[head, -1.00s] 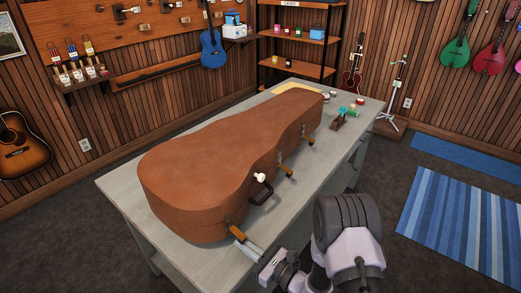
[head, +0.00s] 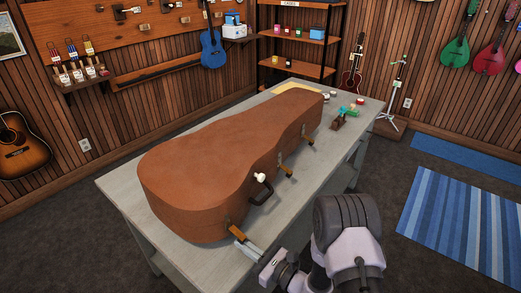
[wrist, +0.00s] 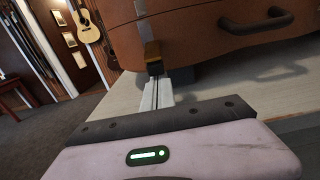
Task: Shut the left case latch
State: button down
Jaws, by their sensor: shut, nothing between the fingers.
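The brown ukulele case (head: 215,165) lies closed on the workbench. Its left latch (head: 236,231) is a brass-coloured flap on the front side that sticks outward from the case. In the wrist view the left latch (wrist: 153,52) is straight ahead, its dark end facing me. My gripper (head: 238,243) is shut and empty, its tips just below and in front of that latch. In the wrist view my gripper (wrist: 157,82) points at the latch's lower end; I cannot tell if they touch.
The black handle (head: 262,190) and two more latches, middle (head: 285,170) and right (head: 309,140), are along the same side. The grey workbench (head: 125,195) has a bare strip in front of the case. Small items (head: 345,112) stand at its far right end.

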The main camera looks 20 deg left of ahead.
jog(key=shift+r, duration=0.1)
jog(key=shift+s+d+r+p, duration=0.1)
jog(key=shift+d+r+p, duration=0.1)
jog(key=shift+r+p, duration=0.4)
jog(key=shift+s+d+r+p, duration=0.15)
jog(key=shift+r+p, duration=0.3)
jog(key=shift+r, duration=0.35)
jog(key=shift+w+d+r+p, duration=0.1)
jog(key=shift+d+r+p, duration=0.1)
jog(key=shift+r+p, duration=0.4)
jog(key=shift+s+r, duration=0.1)
jog(key=shift+r, duration=0.2)
jog(key=shift+d+r+p, duration=0.6)
jog(key=shift+r+p, duration=0.2)
jog(key=shift+r, duration=0.45)
jog(key=b, duration=0.1)
send_near(240, 235)
jog(key=d+r, duration=0.1)
jog(key=s+d+r, duration=0.1)
jog(key=shift+d+r, duration=0.15)
jog(key=shift+r, duration=0.15)
